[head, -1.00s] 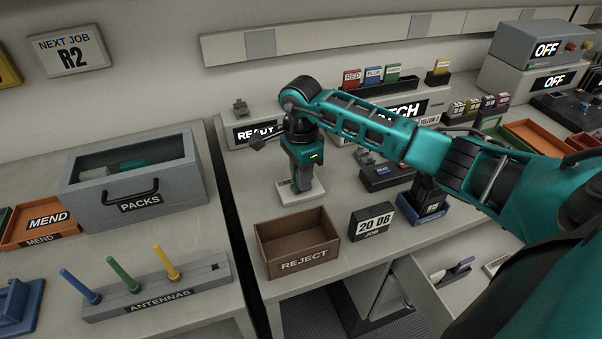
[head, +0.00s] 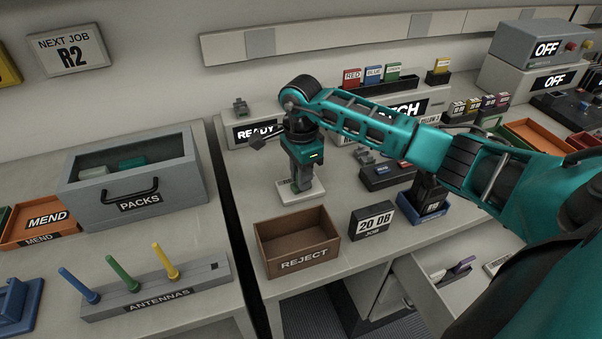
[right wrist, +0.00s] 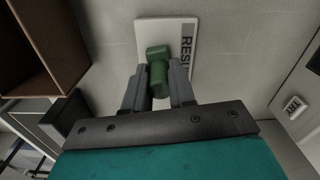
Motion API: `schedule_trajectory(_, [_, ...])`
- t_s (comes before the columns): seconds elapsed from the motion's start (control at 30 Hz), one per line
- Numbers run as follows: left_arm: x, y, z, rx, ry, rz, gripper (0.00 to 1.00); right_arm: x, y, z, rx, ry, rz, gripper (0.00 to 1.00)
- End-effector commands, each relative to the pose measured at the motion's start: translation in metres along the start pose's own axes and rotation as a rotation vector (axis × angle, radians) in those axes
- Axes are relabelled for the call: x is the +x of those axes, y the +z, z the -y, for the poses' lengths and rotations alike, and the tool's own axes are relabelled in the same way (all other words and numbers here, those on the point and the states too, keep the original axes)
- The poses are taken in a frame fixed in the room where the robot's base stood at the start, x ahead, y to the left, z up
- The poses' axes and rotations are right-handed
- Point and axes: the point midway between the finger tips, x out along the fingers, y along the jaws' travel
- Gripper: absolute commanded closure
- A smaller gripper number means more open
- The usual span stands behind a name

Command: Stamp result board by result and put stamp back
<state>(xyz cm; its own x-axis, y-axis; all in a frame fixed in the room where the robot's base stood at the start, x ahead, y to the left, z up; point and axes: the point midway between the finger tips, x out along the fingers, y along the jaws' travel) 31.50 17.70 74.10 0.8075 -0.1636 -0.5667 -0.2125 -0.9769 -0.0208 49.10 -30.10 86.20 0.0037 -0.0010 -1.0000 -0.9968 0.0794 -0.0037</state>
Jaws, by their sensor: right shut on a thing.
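My right gripper (head: 300,183) points down over the result board (head: 312,194), a small white plate on the bench behind the REJECT box. In the right wrist view its two grey fingers (right wrist: 158,92) are shut on a green stamp (right wrist: 158,73). The result board (right wrist: 184,22) shows just past the stamp, its lettering partly covered. The stamp's lower end is at or just above the board; I cannot tell if it touches. My left gripper is not in view.
The brown REJECT box (head: 303,263) and the 20 DB job block (head: 374,221) stand in front of the board. A dark device (head: 385,178) lies to its right. The READY display (head: 256,132) is behind. A drawer (head: 440,288) stands open below.

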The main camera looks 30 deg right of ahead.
Motion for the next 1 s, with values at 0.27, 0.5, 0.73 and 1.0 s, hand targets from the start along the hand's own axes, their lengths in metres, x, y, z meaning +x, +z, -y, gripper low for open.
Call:
schedule_trajectory(0.27, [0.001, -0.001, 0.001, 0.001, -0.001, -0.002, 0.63, 0.004, 0.000, -0.002, -0.001, 0.007, -0.001, 0.95])
schedule_trajectory(0.5, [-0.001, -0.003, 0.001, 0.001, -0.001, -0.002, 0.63, 0.000, 0.000, -0.002, -0.001, 0.008, -0.002, 0.95])
schedule_trajectory(0.73, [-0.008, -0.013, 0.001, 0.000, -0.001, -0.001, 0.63, -0.020, 0.000, -0.001, -0.001, 0.005, -0.002, 0.95])
schedule_trajectory(1.0, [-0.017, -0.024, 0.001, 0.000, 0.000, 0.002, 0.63, -0.043, 0.000, -0.001, -0.001, 0.004, -0.001, 0.95])
